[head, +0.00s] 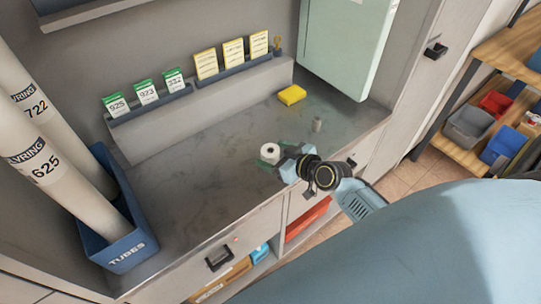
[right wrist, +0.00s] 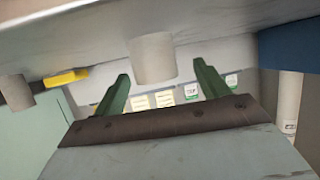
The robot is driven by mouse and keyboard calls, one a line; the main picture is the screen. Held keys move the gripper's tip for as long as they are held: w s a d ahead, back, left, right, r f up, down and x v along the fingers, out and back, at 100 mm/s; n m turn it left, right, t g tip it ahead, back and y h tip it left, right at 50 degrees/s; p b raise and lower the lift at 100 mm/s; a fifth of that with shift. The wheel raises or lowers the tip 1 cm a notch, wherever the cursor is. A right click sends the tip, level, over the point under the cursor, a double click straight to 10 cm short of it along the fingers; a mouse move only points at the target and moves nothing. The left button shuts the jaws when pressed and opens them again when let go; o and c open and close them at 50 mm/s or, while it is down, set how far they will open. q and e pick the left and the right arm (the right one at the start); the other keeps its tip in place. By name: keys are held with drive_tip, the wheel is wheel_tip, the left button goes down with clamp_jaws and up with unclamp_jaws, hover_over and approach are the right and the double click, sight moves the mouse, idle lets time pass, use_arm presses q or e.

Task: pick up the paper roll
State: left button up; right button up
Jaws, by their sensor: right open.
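The paper roll (head: 270,150) is a short white cylinder with a dark core hole, standing upright on the grey counter near its front edge. My right gripper (head: 268,158) is open, with its green fingers close to the roll on the counter's front side. In the right wrist view, which looks upside down, the roll (right wrist: 153,58) shows between the two green fingertips (right wrist: 164,78). Whether the fingers touch it I cannot tell; they are not closed on it. My left gripper is not in view.
A small grey cylinder (head: 317,125) and a yellow block (head: 292,95) stand on the counter (head: 215,150) beyond the roll. A blue bin (head: 128,252) with tall tubes is at the left. Card racks (head: 150,106) line the back. The counter's middle is clear.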

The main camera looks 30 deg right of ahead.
sight(266, 151)
drive_tip(key=x, duration=0.4)
drive_tip(key=shift+w+d+f, duration=0.1)
drive_tip(key=shift+w+d, duration=0.05)
drive_tip(key=shift+w, duration=0.05)
drive_tip(key=c, duration=1.1)
drive_tip(key=shift+o, duration=0.2)
wheel_tip(266, 151, up, 10)
drive_tip(key=p, duration=0.2)
drive_tip(key=shift+p, duration=0.4)
drive_tip(key=shift+s+a, duration=0.1)
drive_tip(key=shift+a, duration=0.25)
drive_tip(key=s+a+r+m+h, duration=0.1)
drive_tip(key=s+a+r, duration=0.2)
drive_tip(key=r, duration=0.3)
drive_tip(key=s+a+r+m+h+b, duration=0.1)
drive_tip(key=s+a+r+h, duration=0.1)
drive_tip(key=a+r, duration=0.3)
drive_tip(key=shift+s+r+m+t, duration=0.3)
drive_tip(key=shift+s+r+m, duration=0.15)
drive_tip(key=shift+s, duration=0.15)
